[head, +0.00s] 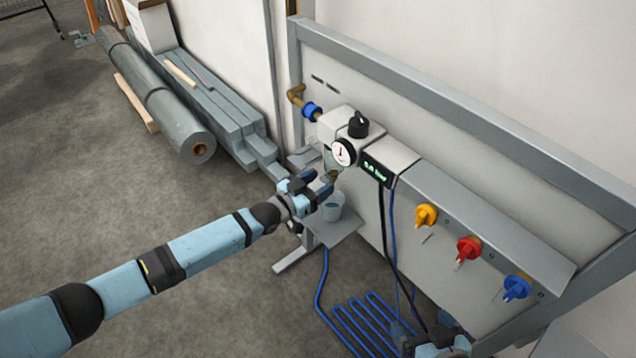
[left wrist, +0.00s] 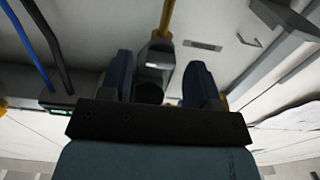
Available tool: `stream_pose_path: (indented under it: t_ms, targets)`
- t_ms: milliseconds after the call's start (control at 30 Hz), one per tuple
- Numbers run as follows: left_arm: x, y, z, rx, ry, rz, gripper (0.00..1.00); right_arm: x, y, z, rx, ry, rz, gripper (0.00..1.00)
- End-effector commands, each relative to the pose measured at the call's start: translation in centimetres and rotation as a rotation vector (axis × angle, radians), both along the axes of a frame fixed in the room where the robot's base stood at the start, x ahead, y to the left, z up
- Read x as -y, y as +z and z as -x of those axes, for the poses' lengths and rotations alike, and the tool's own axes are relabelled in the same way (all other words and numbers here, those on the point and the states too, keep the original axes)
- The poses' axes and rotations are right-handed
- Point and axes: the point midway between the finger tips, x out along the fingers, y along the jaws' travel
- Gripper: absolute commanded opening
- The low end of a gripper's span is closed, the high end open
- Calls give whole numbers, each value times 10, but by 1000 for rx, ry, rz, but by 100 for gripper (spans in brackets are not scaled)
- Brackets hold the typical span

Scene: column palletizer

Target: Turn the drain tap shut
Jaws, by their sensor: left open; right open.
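The drain tap (head: 334,175) is a small brass part under the clear filter bowl (head: 329,158) on the wall panel. My left gripper (head: 325,188) is open right beside the tap, and its blue fingers partly hide it. In the left wrist view, a brass stem (left wrist: 168,18), apparently the tap, runs into the greyish bowl (left wrist: 157,55), which appears between the two spread fingers. I cannot tell whether the fingers touch it. My right gripper (head: 437,345) is open, low at the bottom edge, partly cut off.
A clear cup (head: 333,206) stands on a small shelf (head: 340,232) below the filter. A gauge (head: 343,152), a black knob (head: 358,125) and a green display (head: 377,170) are above. Yellow (head: 425,215), red (head: 467,247) and blue (head: 517,287) valves sit right. Blue tubing (head: 365,322) lies below.

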Motion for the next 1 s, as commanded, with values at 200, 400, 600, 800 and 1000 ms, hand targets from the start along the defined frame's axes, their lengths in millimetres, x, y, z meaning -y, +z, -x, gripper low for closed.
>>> stream_pose_path:
  t_ms: [200,400,600,800,1000]
  targets:
    - [-21,0,20,-3,1,-1,56,0,2,1,-3,0,3,97]
    - [-54,0,53,-2,1,-2,56,1,5,1,-8,-2,1,97]
    - [-81,0,81,-3,1,-1,56,1,7,1,-12,-4,0,97]
    - [-95,0,95,-1,0,-1,56,1,6,1,-15,-5,-2,97]
    - [-97,0,97,0,0,0,56,1,5,1,-15,-6,-1,97]
